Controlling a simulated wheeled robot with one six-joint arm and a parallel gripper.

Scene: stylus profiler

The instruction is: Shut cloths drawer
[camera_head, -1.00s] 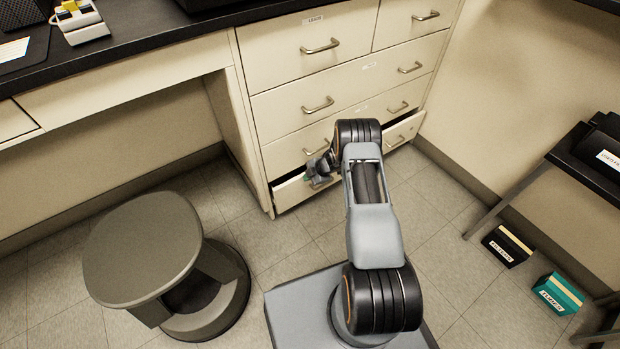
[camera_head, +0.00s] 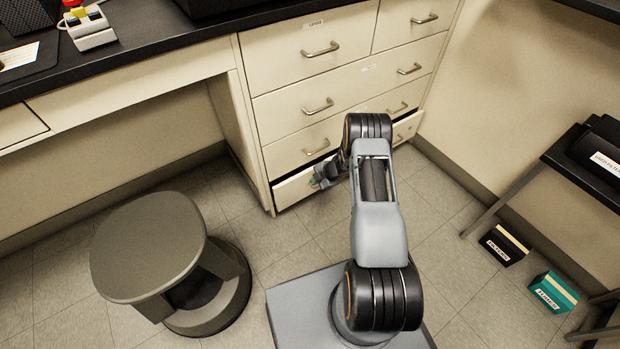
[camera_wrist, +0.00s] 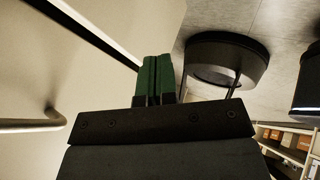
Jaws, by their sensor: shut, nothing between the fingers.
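My gripper (camera_head: 316,183) is at the front of this drawer, left of my arm. In the wrist view, its green fingertips (camera_wrist: 154,62) are together and empty, beside a pale drawer front with a metal handle (camera_wrist: 30,124). I cannot tell whether they touch the front.
The drawers above (camera_head: 290,105) look closed, with bar handles sticking out. A grey round-topped stool (camera_head: 148,248) stands on the floor at left. A black box (camera_head: 503,246) and a teal box (camera_head: 553,291) lie on the floor at right, near a dark table (camera_head: 590,175).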

